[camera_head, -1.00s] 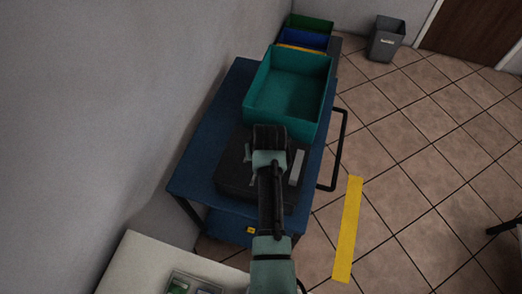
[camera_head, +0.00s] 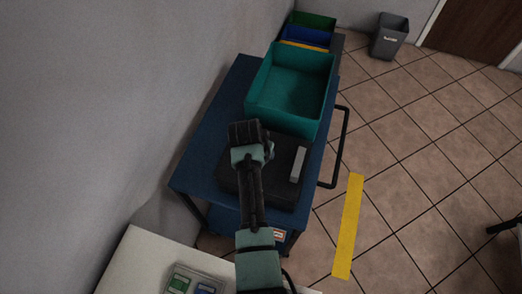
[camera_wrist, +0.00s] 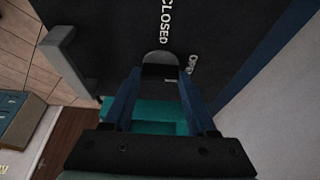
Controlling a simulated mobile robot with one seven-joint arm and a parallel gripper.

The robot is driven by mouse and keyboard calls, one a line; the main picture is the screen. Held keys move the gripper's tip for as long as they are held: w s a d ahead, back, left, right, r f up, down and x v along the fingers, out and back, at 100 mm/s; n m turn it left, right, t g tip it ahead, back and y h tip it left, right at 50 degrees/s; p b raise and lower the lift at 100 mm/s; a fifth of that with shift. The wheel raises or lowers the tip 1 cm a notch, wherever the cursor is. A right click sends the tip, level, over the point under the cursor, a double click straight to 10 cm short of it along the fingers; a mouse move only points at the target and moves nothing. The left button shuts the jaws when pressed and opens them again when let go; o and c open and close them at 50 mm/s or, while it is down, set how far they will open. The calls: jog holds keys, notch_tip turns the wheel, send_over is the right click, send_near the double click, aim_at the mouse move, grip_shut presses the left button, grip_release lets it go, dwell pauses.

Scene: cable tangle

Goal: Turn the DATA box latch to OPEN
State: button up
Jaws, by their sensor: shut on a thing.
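The black DATA box (camera_head: 283,190) lies on the blue cart in the head view, partly hidden under my arm. In the wrist view its dark face (camera_wrist: 105,25) carries the words CLOSED and OPEN in white. The latch (camera_wrist: 158,57), a small grey rounded piece, sits by these words between my fingertips. Its exact angle is hard to tell. My gripper (camera_wrist: 160,76) is shut on the latch, one blue finger on each side. In the head view my gripper (camera_head: 248,134) is over the box's far left part, and its fingertips are hidden.
A grey bar handle (camera_head: 298,164) stands on the box's right side; it also shows in the wrist view (camera_wrist: 70,62). An open teal bin (camera_head: 290,88) stands just beyond the box. The wall is close on the left. Floor is open on the right.

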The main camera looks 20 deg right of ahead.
jog(key=o, duration=1.4)
jog(key=shift+c, duration=0.2)
jog(key=shift+r, duration=0.1)
jog(key=v, duration=1.3)
jog(key=shift+b, duration=0.3)
